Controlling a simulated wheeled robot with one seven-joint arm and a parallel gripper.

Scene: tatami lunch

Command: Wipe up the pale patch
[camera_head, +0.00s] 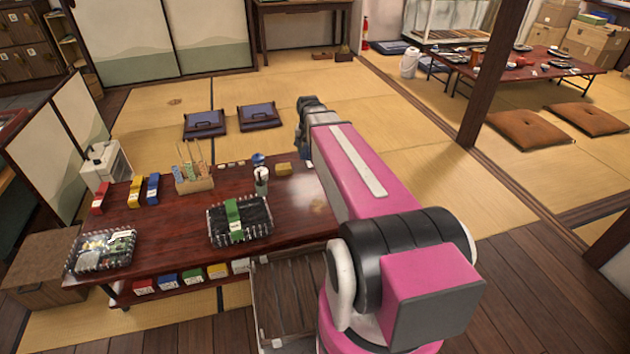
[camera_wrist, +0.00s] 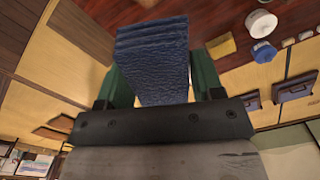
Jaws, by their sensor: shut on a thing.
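My gripper (camera_wrist: 162,78) is shut on a folded, textured dark blue cloth (camera_wrist: 152,50), which sits between its two green fingers in the wrist view. In the head view my arm hides the cloth. The low dark red table (camera_head: 170,222) stands at the left, and its top shows behind the cloth in the wrist view (camera_wrist: 238,78). A faint pale patch (camera_head: 319,207) shows near the table's right end, beside my arm. I cannot tell its full outline. The cloth appears held above the table, apart from it.
A yellow block (camera_head: 283,169), a white cup (camera_head: 261,182), a holder with sticks (camera_head: 194,184) and two lunch boxes (camera_head: 240,222) (camera_head: 104,250) stand on the table. Two dark floor cushions (camera_head: 205,124) (camera_head: 259,116) lie behind it. A wooden post (camera_head: 490,75) stands at the right.

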